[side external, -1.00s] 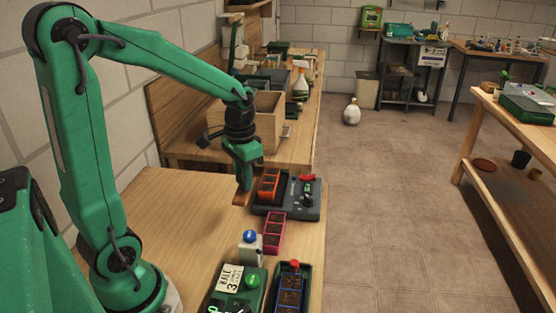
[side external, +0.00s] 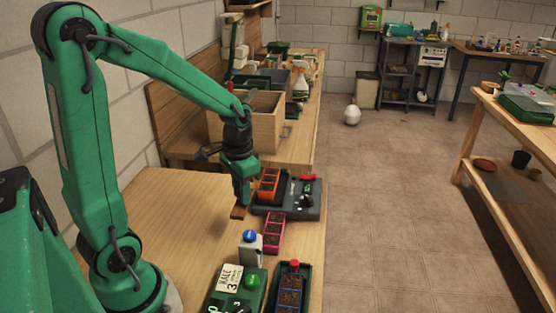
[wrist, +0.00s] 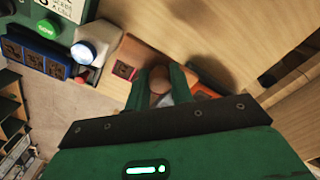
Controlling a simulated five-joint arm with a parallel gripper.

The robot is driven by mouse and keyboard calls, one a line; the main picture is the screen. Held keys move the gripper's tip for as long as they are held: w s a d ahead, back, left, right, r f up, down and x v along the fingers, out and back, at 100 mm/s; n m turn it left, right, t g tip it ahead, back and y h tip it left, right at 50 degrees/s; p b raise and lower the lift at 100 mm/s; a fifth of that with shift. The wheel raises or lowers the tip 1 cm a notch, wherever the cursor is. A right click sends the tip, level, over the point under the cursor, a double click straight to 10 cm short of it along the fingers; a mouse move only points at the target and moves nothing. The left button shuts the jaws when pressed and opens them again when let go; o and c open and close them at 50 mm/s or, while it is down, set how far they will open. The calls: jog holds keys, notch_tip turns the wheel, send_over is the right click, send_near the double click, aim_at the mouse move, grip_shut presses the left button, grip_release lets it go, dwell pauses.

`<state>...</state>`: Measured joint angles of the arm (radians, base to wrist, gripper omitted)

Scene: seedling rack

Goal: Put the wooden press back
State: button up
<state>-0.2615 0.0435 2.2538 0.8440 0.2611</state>
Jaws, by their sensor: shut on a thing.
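The wooden press (side external: 238,212) is a flat reddish-brown block at the end of my gripper (side external: 241,200) in the side view. In the wrist view, my gripper (wrist: 160,88) has its two green fingers on either side of the press's round brown knob (wrist: 160,75). My gripper is shut on the press. The press is just left of the orange seedling tray (side external: 268,185), low over the wooden table. I cannot tell whether it touches the tabletop. Much of the press is hidden by my fingers.
A dark device (side external: 312,200) with a red part is right of the orange tray. The table's left part (side external: 170,210) is clear. A wooden crate (side external: 268,118) stands behind.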

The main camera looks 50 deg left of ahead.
jog(key=shift+f, duration=4.35)
jog(key=shift+f, duration=0.6)
jog(key=o, duration=0.9)
jog(key=shift+o, duration=0.2)
jog(key=shift+r, duration=0.15)
jog(key=shift+r, duration=3.75)
